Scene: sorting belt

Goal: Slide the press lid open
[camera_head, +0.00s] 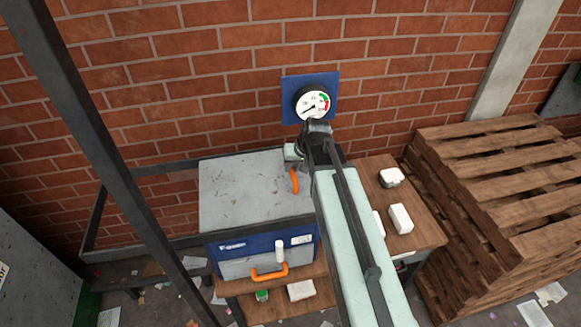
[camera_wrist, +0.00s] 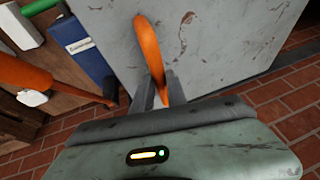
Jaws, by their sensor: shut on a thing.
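The press (camera_head: 230,242) stands against the brick wall as a blue-fronted box. Its flat, scuffed grey lid (camera_head: 240,190) covers the top. An orange handle (camera_head: 294,180) rises from the lid near its right side. My gripper (camera_head: 293,163) reaches over the lid from the right, and my arm hides the lid's right edge. In the wrist view the lid (camera_wrist: 215,35) fills the upper middle. The orange handle (camera_wrist: 150,45) passes between the fingers of my gripper (camera_wrist: 160,88), which is shut on it.
A second orange handle (camera_head: 269,273) and a white knob (camera_head: 279,250) are on the press front. A wooden bench (camera_head: 425,228) with white blocks (camera_head: 401,218) stands to the right, beside stacked pallets (camera_head: 500,190). A gauge (camera_head: 313,103) hangs on the wall behind.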

